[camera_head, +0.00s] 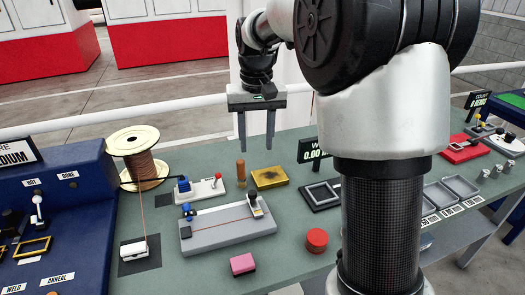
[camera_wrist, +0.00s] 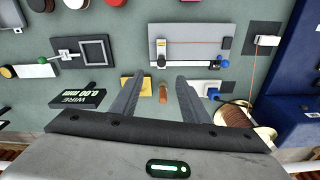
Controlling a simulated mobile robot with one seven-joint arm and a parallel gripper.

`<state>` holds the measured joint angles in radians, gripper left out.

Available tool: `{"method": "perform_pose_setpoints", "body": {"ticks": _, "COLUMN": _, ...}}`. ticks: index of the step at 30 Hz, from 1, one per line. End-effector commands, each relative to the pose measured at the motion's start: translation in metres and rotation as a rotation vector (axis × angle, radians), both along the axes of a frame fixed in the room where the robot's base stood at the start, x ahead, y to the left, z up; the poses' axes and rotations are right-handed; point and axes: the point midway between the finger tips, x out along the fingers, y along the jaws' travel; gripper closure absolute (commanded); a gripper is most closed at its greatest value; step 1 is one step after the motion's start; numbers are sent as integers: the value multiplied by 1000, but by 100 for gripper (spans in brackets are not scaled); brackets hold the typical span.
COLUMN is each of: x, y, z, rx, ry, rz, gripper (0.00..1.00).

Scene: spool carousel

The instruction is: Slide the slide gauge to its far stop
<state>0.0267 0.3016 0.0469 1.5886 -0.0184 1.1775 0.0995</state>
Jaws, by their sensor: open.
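The slide gauge is a grey flat base (camera_head: 225,236) with a pale rail along its back. A small upright slider with a dark knob (camera_head: 254,203) sits at the rail's right end, and a blue piece (camera_head: 188,212) is at its left end. In the wrist view the gauge base (camera_wrist: 192,58) appears turned round, with the slider (camera_wrist: 162,48) at its left and the blue piece (camera_wrist: 222,62) at its right. My gripper (camera_head: 256,146) is open and empty, pointing down, well above the bench behind the gauge. Its fingers also show in the wrist view (camera_wrist: 160,82), apart from the gauge.
A brown upright peg (camera_head: 240,171), a yellow block (camera_head: 269,178) and a white unit with a red-tipped lever (camera_head: 207,190) stand behind the gauge. A wire spool (camera_head: 136,160) is to the left. A pink block (camera_head: 242,264) and red disc (camera_head: 316,239) lie in front.

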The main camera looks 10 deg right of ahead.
Motion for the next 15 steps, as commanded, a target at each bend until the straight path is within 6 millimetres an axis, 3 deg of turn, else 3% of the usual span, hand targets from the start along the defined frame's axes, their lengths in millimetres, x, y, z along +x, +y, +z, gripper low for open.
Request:
{"method": "perform_pose_setpoints", "body": {"ticks": 9, "x": -52, "y": 1, "z": 21, "rx": -38, "ry": -75, "rz": 99, "gripper": 59}}
{"method": "perform_pose_setpoints", "body": {"ticks": 15, "x": -68, "y": 1, "z": 26, "rx": -56, "ry": -94, "rz": 128, "gripper": 59}}
